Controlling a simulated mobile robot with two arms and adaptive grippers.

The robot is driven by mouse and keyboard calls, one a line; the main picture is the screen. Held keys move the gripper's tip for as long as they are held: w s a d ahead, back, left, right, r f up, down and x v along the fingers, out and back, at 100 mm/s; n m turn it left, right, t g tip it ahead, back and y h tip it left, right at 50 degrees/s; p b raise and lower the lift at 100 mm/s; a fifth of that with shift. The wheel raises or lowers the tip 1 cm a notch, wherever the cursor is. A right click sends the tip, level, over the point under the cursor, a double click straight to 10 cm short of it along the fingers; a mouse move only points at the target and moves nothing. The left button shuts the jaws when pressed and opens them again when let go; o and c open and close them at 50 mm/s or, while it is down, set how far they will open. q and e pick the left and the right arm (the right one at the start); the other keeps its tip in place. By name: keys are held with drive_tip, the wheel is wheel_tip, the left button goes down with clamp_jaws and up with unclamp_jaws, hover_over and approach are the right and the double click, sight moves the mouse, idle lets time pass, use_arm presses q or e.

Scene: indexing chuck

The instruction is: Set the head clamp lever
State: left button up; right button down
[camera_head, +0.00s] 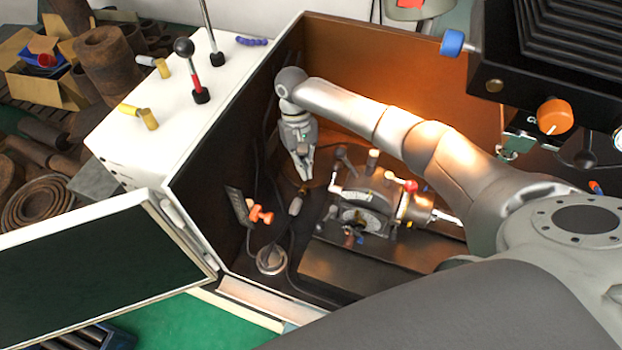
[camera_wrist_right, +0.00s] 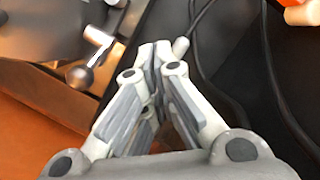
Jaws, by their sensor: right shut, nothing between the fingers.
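The indexing chuck (camera_head: 362,212) stands inside the dark machine enclosure, with several levers on it. One lever has a dark knob (camera_head: 341,153), one a cream knob (camera_head: 374,154) and one a red ball (camera_head: 410,186). A pale lever (camera_head: 336,187) is at its left side. I cannot tell which is the head clamp lever. My right gripper (camera_head: 305,178) points down, shut and empty, just left of the chuck. In the right wrist view, the fingertips (camera_wrist_right: 162,50) are together; a ball-ended lever (camera_wrist_right: 80,76) lies to their left, apart from them. My left gripper is not in view.
An orange-handled item (camera_head: 261,214) hangs on the enclosure's left wall. Cables and a round metal cup (camera_head: 270,259) are below it. The open door (camera_head: 90,265) is at the left. A black unit with an orange knob (camera_head: 554,117) overhangs at the upper right.

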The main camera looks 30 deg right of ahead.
sight(326, 220)
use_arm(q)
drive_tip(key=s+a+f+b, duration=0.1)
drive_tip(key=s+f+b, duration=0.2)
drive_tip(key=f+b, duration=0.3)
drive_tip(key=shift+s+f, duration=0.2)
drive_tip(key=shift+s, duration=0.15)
use_arm(e)
drive_tip(key=s+a+f, duration=0.1)
drive_tip(key=s+f, duration=0.6)
drive_tip(key=f, duration=0.1)
drive_tip(key=shift+s+a+f, duration=0.2)
drive_tip(key=shift+s, duration=0.1)
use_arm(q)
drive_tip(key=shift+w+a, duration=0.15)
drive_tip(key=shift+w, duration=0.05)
